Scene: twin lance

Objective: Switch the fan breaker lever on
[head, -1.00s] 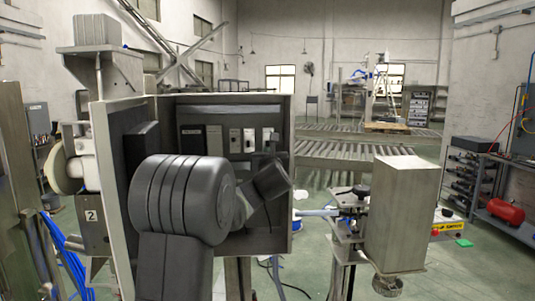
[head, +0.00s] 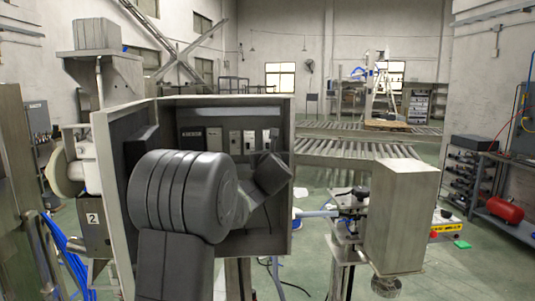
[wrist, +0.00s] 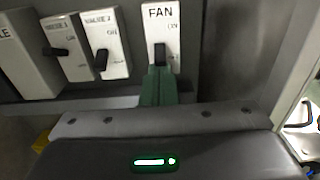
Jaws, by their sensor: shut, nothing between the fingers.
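The white fan breaker (wrist: 165,25), labelled FAN with an ON mark near its top, is at the top centre of the wrist view. Its black lever (wrist: 160,56) is at the lower part of its face, below the ON mark. My gripper (wrist: 158,78) is shut and empty, its green fingers pointing up at the lever from just below. The fingertips overlap the lever's lower end in the picture; I cannot tell whether they touch. In the head view my dark arm hides much of the open cabinet (head: 292,130), and the fingers cannot be made out.
Two valve breakers (wrist: 65,45) (wrist: 105,42) with black levers stand left of the fan breaker, with another breaker (wrist: 22,50) at the far left. The cabinet's walls enclose the space around my gripper. A metal box on a stand (head: 400,215) is outside on the right.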

